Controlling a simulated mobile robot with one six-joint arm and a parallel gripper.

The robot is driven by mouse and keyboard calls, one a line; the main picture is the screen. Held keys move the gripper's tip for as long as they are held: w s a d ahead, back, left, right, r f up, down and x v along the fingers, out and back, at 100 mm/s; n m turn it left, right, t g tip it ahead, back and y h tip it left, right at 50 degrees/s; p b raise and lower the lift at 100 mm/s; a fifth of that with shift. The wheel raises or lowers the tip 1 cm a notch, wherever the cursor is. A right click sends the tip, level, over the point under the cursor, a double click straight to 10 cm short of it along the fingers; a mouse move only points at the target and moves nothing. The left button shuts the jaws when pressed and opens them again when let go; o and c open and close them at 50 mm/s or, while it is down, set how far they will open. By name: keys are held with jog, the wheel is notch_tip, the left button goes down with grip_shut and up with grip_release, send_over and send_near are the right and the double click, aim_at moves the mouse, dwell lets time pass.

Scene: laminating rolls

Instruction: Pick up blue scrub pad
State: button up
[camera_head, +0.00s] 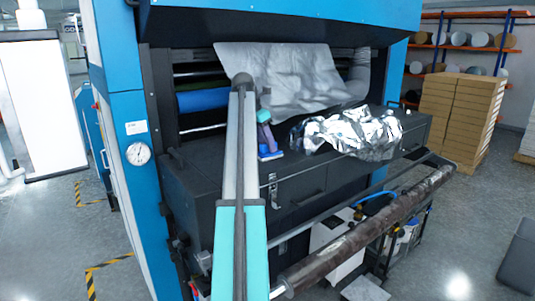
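A small blue pad (271,155), which looks like the blue scrub pad, lies on the dark top of the machine's front cabinet (190,180), just right of my arm. My arm reaches up from the bottom centre and bends at its top. A purple and teal piece (264,133) stands directly above the pad, partly behind my arm. I cannot tell whether it is the end of my arm or a separate object. My gripper's fingers cannot be made out, nor whether anything touches the pad.
Crumpled silver foil (355,133) lies on the cabinet top to the right. A grey sheet (285,72) hangs behind. A blue roller (203,100) sits inside the machine at left. A long brown roll (365,235) runs across the front. Stacked boxes (455,115) stand at right.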

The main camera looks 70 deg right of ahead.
grip_shut()
dwell(0.3)
jog(key=shift+d+r+b, duration=0.1)
jog(key=shift+r+b, duration=0.85)
jog(key=shift+r, duration=0.75)
jog(key=w+a+b, duration=0.2)
jog(key=w+a, duration=0.2)
jog(key=a, duration=0.3)
jog(key=w+a+r+b, duration=0.1)
jog(key=w+a+b, duration=0.1)
jog(key=w+a, duration=0.2)
jog(key=a, duration=0.2)
jog(key=shift+w+a+r, duration=0.3)
jog(key=shift+w+a, duration=0.05)
